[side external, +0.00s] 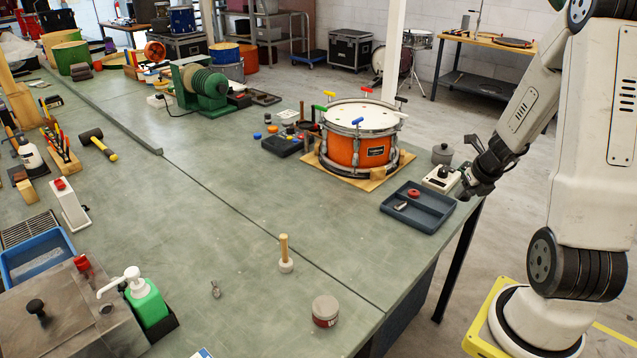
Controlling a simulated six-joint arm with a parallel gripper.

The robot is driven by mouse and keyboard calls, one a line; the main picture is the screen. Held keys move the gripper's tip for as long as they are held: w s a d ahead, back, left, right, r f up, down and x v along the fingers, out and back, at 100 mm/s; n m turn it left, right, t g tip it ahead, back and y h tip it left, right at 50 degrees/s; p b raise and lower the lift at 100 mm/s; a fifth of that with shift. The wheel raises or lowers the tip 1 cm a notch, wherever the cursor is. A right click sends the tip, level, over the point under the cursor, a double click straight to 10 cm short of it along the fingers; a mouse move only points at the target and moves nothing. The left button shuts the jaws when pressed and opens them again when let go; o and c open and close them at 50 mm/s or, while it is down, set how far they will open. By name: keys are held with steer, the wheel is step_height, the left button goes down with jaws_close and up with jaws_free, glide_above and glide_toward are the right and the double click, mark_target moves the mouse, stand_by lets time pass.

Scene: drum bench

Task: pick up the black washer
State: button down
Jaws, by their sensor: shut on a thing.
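My gripper (466,190) is at the right end of the blue-grey tray (436,221), close to the tray's right rim and the table's right edge. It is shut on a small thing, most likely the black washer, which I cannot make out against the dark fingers. In the tray lie a red ring (413,193) and a small grey and red piece (401,206). No other black washer can be made out in the tray.
A white box with a black knob (441,178) stands just left of my gripper, with a grey lidded pot (442,154) behind it. An orange snare drum (359,146) sits on a wooden board to the left. The bench front (330,240) is mostly clear.

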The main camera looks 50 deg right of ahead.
steer(key=shift+s+a+r, duration=0.45)
steer(key=shift+s+a, duration=0.3)
